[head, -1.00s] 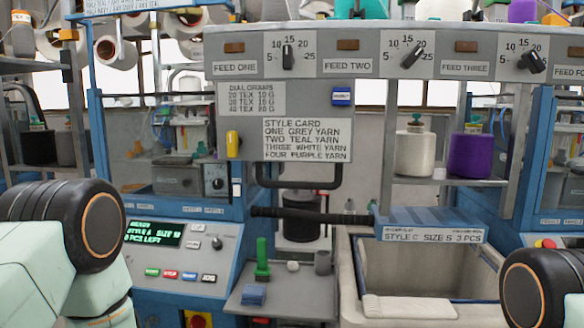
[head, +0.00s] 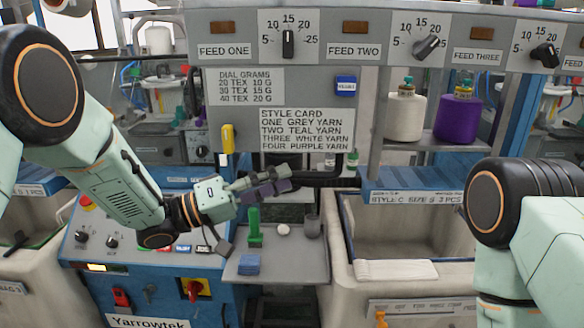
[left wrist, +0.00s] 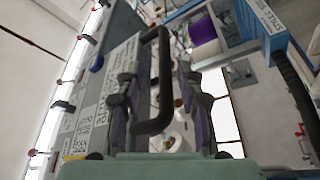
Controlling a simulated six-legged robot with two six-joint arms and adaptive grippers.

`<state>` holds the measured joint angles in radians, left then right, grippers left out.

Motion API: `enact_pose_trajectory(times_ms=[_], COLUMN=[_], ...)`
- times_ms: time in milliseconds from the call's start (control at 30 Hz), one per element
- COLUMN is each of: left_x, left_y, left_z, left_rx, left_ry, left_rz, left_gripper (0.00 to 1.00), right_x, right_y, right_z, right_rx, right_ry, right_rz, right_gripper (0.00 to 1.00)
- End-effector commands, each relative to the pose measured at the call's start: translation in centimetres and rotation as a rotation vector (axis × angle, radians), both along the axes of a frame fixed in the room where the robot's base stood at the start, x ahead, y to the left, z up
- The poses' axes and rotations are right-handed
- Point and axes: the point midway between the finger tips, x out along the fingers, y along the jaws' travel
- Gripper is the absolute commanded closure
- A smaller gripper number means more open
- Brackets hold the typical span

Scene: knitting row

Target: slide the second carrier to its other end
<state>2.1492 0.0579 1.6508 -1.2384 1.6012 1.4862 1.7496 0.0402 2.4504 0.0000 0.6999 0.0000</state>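I cannot make out the second carrier for certain in either view. My left gripper (head: 283,179) is below the style card panel in the head view, in front of the lower machine opening. In the left wrist view its two fingers (left wrist: 158,78) stand apart, with nothing held. A black U-shaped handle (left wrist: 165,85) shows between the fingers there; I see no contact and cannot judge the depth. In the head view the handle (head: 338,168) is partly hidden by the gripper. My right arm shows at the right edge, but its gripper is outside the view.
A grey panel (head: 235,135) carries a yellow lever (head: 228,138) and a blue tab (head: 346,86). Below is a tray (head: 300,262) with a green peg (head: 255,227) and blue block (head: 248,264). A cream bin (head: 365,300) stands right of it. White (head: 404,118) and purple cones (head: 458,118) stand above.

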Motion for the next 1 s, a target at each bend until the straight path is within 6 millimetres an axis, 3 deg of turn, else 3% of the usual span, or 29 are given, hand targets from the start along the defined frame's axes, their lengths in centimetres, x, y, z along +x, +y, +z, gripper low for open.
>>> enact_pose_trajectory(times_ms=[233, 633, 1000], left_x=[1.0, 1.6, 1.6], left_y=[-2.9, -3.3, -3.2], left_z=[0.7, 0.8, 0.8], left_rx=[0.001, 0.000, 0.001], left_ry=[0.000, -0.001, 0.000], left_rz=[-0.002, 0.001, 0.003], left_gripper=[0.63, 0.63, 0.95], right_x=[0.0, 0.0, 0.1], right_y=[0.0, 0.0, 0.0], right_z=[0.9, 0.9, 0.9], right_rx=[0.000, 0.000, 0.000], right_ry=[-0.001, -0.001, -0.001], right_rz=[0.000, 0.000, 0.000], right_gripper=[0.60, 0.60, 0.60])
